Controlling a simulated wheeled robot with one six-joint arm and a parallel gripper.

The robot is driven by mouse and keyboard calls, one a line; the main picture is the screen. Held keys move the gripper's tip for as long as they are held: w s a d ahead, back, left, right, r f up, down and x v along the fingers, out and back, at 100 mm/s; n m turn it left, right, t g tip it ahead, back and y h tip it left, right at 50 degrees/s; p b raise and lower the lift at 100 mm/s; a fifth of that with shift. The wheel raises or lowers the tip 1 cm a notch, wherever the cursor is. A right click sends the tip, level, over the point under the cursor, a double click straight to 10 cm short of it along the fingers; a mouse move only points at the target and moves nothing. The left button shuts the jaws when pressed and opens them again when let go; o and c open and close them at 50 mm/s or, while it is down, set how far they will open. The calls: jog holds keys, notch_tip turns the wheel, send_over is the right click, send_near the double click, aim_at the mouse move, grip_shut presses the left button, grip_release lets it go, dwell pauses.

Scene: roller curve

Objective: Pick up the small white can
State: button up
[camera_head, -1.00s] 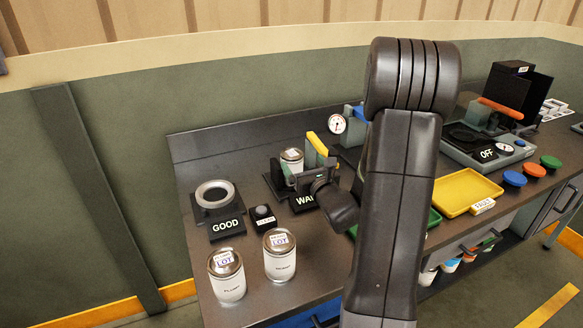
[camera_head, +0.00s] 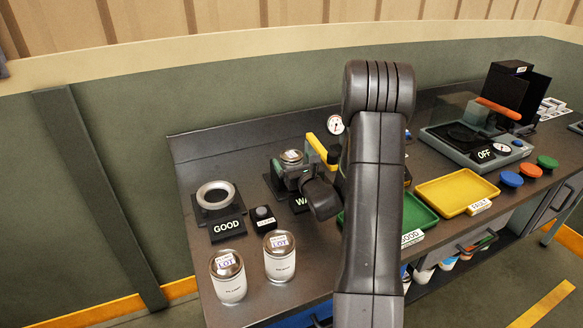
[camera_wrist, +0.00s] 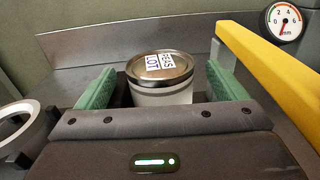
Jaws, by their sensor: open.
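The small white can (camera_head: 291,156) stands upright with its silver lid up at the middle station on the bench. In the wrist view the can (camera_wrist: 160,96) shows a lid with a printed LOT label, and its lower body is hidden by my gripper's body. My gripper (camera_wrist: 162,86) is open, with one green finger pad on each side of the can. A gap shows on the left side and a narrower one on the right. In the head view my gripper (camera_head: 291,171) partly covers the can.
A yellow bar (camera_head: 316,146) stands close to the right of my gripper, with a dial gauge (camera_wrist: 284,20) behind it. A ring stand (camera_head: 215,195) with a GOOD sign is to the left. Two larger white cans (camera_head: 229,285) (camera_head: 280,262) stand at the front. Green (camera_head: 418,216) and yellow (camera_head: 450,197) trays lie right.

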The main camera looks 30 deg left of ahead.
jog(key=shift+c, duration=0.4)
jog(key=c, duration=1.4)
jog(key=shift+o, duration=0.2)
jog(key=shift+r, duration=0.1)
notch_tip(320, 180, up, 18)
jog(key=b, duration=0.1)
notch_tip(320, 180, up, 10)
jog(key=p, duration=0.7)
dwell(0.6)
